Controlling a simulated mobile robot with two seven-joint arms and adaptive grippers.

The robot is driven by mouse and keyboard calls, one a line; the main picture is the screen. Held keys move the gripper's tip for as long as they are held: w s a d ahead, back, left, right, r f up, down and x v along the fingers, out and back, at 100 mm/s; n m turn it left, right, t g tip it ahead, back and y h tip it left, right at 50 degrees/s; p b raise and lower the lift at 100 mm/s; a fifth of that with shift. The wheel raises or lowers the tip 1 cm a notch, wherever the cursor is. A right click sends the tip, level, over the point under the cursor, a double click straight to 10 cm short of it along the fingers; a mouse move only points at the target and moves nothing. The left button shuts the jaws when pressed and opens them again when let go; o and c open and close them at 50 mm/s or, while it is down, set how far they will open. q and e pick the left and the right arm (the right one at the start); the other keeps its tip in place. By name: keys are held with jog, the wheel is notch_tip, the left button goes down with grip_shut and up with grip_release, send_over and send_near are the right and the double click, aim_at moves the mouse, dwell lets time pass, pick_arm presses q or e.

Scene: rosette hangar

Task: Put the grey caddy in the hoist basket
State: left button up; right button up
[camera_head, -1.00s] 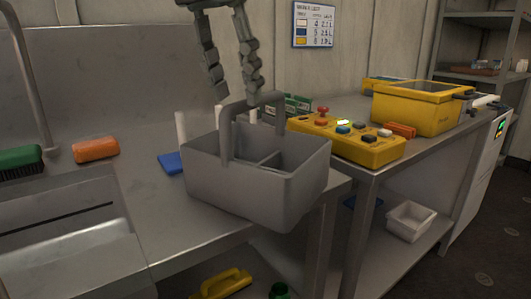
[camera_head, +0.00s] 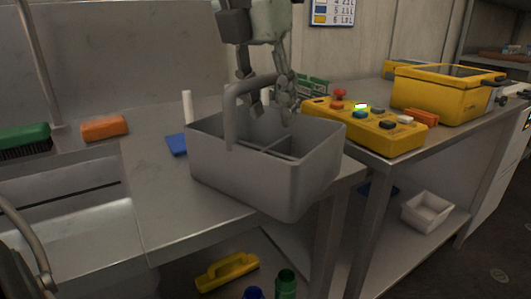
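The grey caddy (camera_head: 262,180) stands upright on the right end of the steel bench. It is an open box with a divider and an arched handle (camera_head: 230,118). My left gripper (camera_head: 273,113) points down from above, with its fingers spread and reaching down around the far part of the handle. I see a gap between the fingers, and they do not look closed on the handle. Part of the handle is hidden behind the fingers. My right gripper is not in view. I cannot identify a hoist basket with certainty.
A yellow control box (camera_head: 365,128) with buttons is close right of the caddy. A yellow bin (camera_head: 440,95) stands farther back. An orange block (camera_head: 105,128), a green brush (camera_head: 25,138) and a blue item (camera_head: 176,144) lie left. The bench front (camera_head: 165,205) is bare.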

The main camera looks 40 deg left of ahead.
pick_arm(q)
jog(key=shift+f+b, duration=0.2)
jog(key=shift+b, duration=0.15)
dwell(0.4)
grip_shut()
dwell(0.4)
